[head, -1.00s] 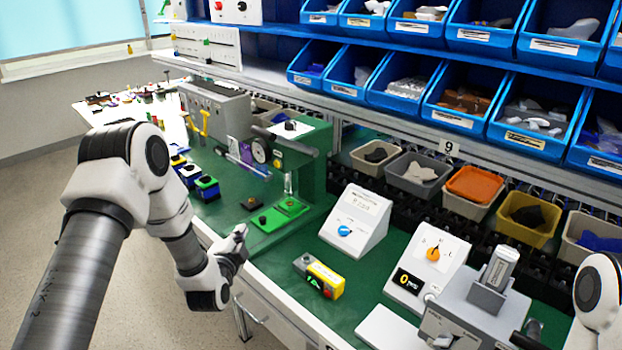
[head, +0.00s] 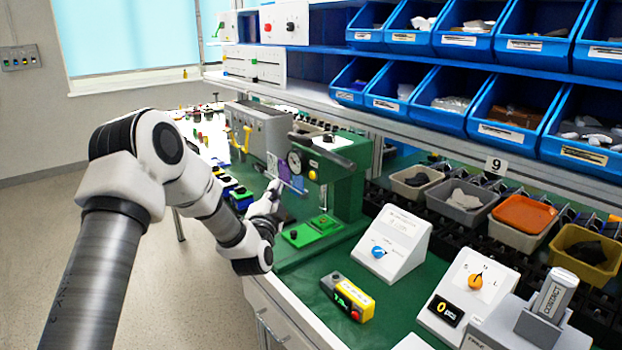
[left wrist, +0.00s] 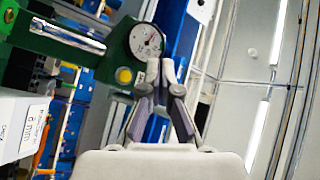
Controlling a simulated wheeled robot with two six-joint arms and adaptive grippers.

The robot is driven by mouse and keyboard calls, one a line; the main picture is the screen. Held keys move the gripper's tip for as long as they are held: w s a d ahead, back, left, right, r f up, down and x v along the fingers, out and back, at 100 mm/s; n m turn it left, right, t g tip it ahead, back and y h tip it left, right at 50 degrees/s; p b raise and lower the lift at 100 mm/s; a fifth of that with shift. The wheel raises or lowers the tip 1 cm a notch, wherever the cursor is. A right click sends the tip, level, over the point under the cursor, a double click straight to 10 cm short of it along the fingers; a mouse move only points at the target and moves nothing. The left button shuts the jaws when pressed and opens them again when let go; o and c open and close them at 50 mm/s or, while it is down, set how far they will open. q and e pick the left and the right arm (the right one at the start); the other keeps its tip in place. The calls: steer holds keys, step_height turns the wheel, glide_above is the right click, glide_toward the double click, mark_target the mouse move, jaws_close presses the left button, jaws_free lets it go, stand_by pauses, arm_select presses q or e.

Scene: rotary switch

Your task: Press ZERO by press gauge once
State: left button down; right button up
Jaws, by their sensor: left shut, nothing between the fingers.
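The green press (head: 345,185) stands at the back of the green bench top. Its round white dial gauge (head: 294,162) faces the front, with a yellow button (head: 313,174) to its right. No label on the button can be read. My left gripper (head: 277,187) is shut and empty, just in front of the press and below the gauge in the picture. In the left wrist view, the closed fingertips (left wrist: 160,68) overlap the lower edge of the gauge (left wrist: 146,40), with the yellow button (left wrist: 124,75) beside them. I cannot tell whether they touch. My right gripper is out of view.
A green plate with black knobs (head: 312,232) lies below the press. A grey box (head: 262,125) stands to its left. A yellow-black box (head: 347,297), a white unit with a blue knob (head: 392,243) and one with an orange knob (head: 468,290) stand to the right.

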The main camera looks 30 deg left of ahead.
mark_target(312, 175)
arm_select(q)
steer(key=shift+w+d+b, duration=0.25)
steer(key=shift+w+d, duration=0.25)
steer(key=shift+w, duration=0.65)
steer(key=shift+w+d+b, duration=0.2)
steer(key=shift+w+d, duration=0.35)
steer(key=shift+w, duration=0.65)
steer(key=shift+w+d+b, duration=0.25)
steer(key=shift+w+d, duration=0.25)
steer(key=shift+w, duration=0.65)
steer(key=shift+w+d, duration=0.15)
steer(key=shift+w, duration=0.2)
steer(key=shift+w+d, duration=0.15)
steer(key=shift+w, duration=0.25)
steer(key=shift+s, duration=0.15)
steer(key=shift+s+a, duration=0.3)
steer(key=shift+s, duration=0.35)
